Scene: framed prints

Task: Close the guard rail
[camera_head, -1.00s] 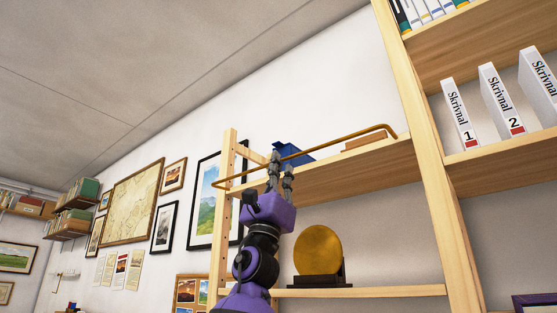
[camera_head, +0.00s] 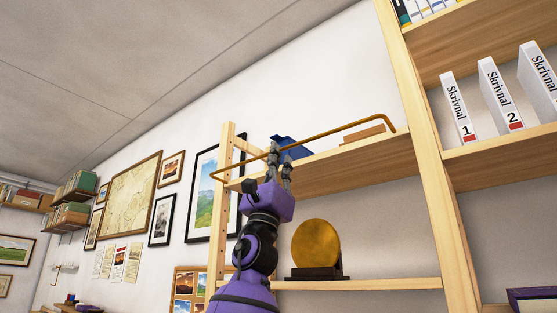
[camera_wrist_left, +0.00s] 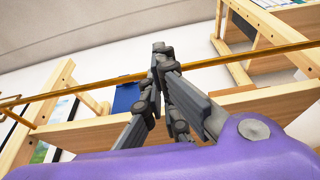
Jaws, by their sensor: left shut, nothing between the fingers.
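The guard rail (camera_head: 340,130) is a thin brown-orange bar with bent ends, running along the front of the top wooden shelf (camera_head: 350,165). Its left end stands out in front of the shelf post. My left gripper (camera_head: 280,150) is up at the rail, left of its middle, with its fingers shut and empty. In the left wrist view the rail (camera_wrist_left: 240,58) passes right by the fingertips (camera_wrist_left: 161,50); I cannot tell for sure whether they touch. My right gripper is not in view.
A blue object (camera_head: 294,148) and a flat brown item (camera_head: 364,133) lie on the top shelf. A golden disc (camera_head: 317,246) on a dark stand sits on the shelf below. White binders (camera_head: 500,95) stand at the right. Framed prints hang at the left.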

